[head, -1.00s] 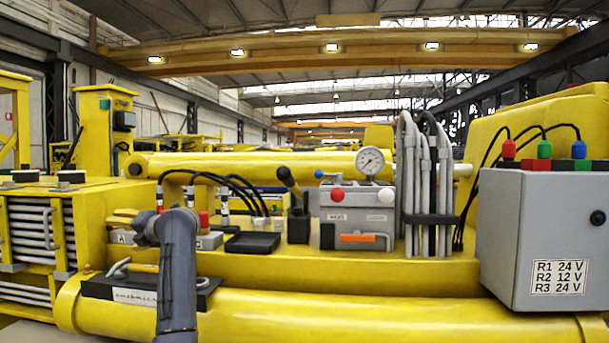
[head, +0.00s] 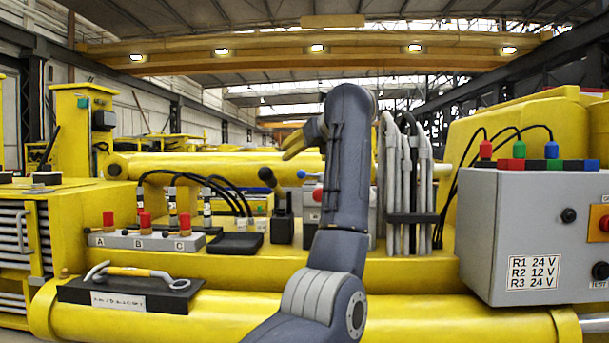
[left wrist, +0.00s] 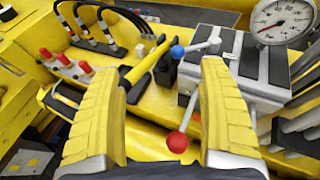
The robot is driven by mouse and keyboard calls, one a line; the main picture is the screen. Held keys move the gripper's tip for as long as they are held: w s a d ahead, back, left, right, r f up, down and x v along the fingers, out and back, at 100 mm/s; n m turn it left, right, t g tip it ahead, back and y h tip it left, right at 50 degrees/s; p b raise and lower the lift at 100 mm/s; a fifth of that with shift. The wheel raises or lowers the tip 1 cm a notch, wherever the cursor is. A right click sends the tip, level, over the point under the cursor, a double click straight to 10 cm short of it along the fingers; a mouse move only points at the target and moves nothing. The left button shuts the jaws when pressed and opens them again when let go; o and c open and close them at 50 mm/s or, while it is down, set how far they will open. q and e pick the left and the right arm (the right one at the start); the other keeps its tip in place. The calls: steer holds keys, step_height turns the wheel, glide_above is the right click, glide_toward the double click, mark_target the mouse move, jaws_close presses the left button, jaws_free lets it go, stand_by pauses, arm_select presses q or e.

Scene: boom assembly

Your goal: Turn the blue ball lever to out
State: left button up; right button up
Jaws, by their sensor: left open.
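The blue ball (head: 301,174) of the lever shows in the head view just left of my left forearm. In the left wrist view the blue ball (left wrist: 177,52) sits at the left end of a grey lever pointing left from the grey valve box (left wrist: 262,70). My left gripper (head: 303,140) has yellow fingers, pointing left in the head view. In the left wrist view the left gripper (left wrist: 160,64) is open and empty, and the blue ball appears between its fingertips, beyond them. No contact shows. My arm hides most of the valve box in the head view. My right gripper is not in view.
A red ball lever (left wrist: 177,142) stands close by, low between the fingers in the wrist view. A black-handled lever (head: 273,190) is left of the blue ball. A gauge (left wrist: 283,20) and grey hoses (head: 408,180) stand right. Red-capped valves (head: 145,222) are left.

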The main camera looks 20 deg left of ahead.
arm_select(q)
steer(key=d+h, duration=0.1)
steer(key=d, duration=0.5)
steer(key=shift+m, duration=0.4)
steer(key=x, duration=1.7)
steer(key=shift+s+a, duration=0.15)
steer(key=shift+a, duration=0.05)
steer(key=shift+c, duration=0.6)
